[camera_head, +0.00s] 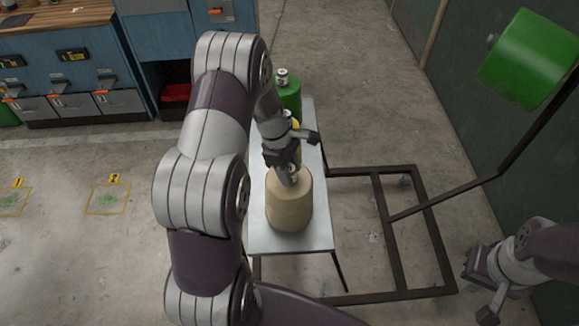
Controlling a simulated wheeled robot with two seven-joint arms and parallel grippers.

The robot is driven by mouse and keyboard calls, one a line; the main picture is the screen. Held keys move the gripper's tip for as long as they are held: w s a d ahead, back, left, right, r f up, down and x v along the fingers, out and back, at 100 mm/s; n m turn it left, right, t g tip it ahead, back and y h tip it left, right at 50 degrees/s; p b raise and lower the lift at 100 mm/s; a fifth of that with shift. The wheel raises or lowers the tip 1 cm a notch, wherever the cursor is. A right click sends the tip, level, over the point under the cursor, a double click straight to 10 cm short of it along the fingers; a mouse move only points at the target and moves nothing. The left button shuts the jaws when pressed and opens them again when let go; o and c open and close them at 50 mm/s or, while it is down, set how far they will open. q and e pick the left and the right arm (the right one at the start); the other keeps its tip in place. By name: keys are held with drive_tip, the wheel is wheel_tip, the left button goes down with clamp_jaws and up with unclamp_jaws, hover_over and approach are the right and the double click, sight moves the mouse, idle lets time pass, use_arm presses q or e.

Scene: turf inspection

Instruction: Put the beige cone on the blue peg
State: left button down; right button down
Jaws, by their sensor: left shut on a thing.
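The beige cone (290,206) is upright over the near part of a narrow light-grey table (312,240). My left gripper (288,172) reaches down from above and is shut on the cone's top. I cannot tell whether the cone's base touches the table. No blue peg shows; the cone, gripper and arm cover part of the table. My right gripper (478,288) is at the lower right, away from the table, with its fingers apart and empty.
A green object (290,96) with a metal top stands at the table's far end, and a yellow thing (297,126) is partly hidden behind my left gripper. A dark metal frame (392,240) stands right of the table, with a green drum (527,58) above. Blue cabinets (75,72) stand at the back left.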

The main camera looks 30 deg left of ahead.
use_arm(q)
drive_tip(key=c, duration=0.6)
unclamp_jaws()
drive_tip(key=shift+o, duration=0.2)
drive_tip(key=v, duration=1.2)
drive_tip(key=s+d+m+t+y, duration=0.1)
drive_tip(key=s+d+m+y, duration=0.2)
drive_tip(key=s+d+m, duration=0.8)
drive_tip(key=s+m, duration=0.2)
drive_tip(key=m, duration=0.5)
drive_tip(key=shift+s+d+m, duration=0.2)
drive_tip(key=shift+m, duration=0.2)
